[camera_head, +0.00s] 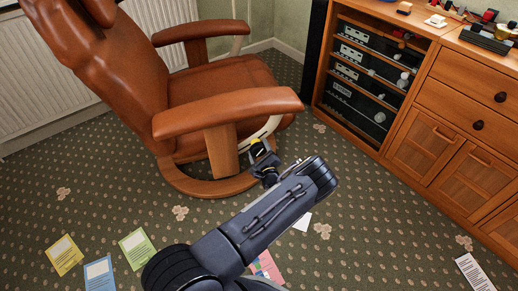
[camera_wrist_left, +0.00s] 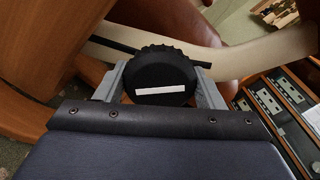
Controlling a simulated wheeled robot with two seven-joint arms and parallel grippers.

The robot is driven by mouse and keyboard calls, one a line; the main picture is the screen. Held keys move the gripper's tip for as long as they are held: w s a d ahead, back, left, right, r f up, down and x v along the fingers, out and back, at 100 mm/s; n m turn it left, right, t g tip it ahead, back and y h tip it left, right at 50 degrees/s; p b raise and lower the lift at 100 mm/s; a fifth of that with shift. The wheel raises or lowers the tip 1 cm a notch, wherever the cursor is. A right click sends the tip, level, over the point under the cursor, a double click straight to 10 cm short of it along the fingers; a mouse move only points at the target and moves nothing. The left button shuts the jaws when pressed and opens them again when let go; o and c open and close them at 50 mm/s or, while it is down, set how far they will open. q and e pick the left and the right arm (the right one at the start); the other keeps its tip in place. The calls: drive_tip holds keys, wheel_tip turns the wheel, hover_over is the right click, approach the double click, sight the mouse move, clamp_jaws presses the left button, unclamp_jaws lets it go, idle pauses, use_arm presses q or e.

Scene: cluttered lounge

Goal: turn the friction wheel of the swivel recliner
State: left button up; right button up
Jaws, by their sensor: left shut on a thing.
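The swivel recliner (camera_head: 225,80) has brown leather and a wooden base, and stands in the upper left of the head view. Its friction wheel (camera_wrist_left: 162,72) is a black ribbed knob with a white strip on its face, in the middle of the left wrist view beside the chair's cream curved frame (camera_wrist_left: 235,60). My left gripper (camera_head: 258,150) reaches to the chair's side below the armrest. In the left wrist view its grey fingers (camera_wrist_left: 162,85) are shut on the wheel, one at each side. The wheel is hard to make out in the head view. My right gripper is not in view.
A wooden cabinet (camera_head: 430,135) with stacked audio units stands at the right. Papers lie on the patterned carpet, including a yellow sheet (camera_head: 64,254) and a green sheet (camera_head: 137,248). A radiator (camera_head: 50,75) is behind the chair. Carpet between chair and cabinet is mostly clear.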

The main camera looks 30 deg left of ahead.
sight(260, 152)
use_arm(q)
drive_tip(key=n+p, duration=0.1)
drive_tip(key=n, duration=0.4)
drive_tip(key=shift+n, duration=0.3)
drive_tip(key=n+p, duration=0.1)
drive_tip(key=n, duration=0.4)
drive_tip(key=shift+n, duration=0.3)
drive_tip(key=o, duration=1)
drive_tip(key=shift+c, duration=0.2)
drive_tip(key=p+v, duration=0.2)
drive_tip(key=v, duration=0.4)
drive_tip(key=shift+s+d, duration=0.65)
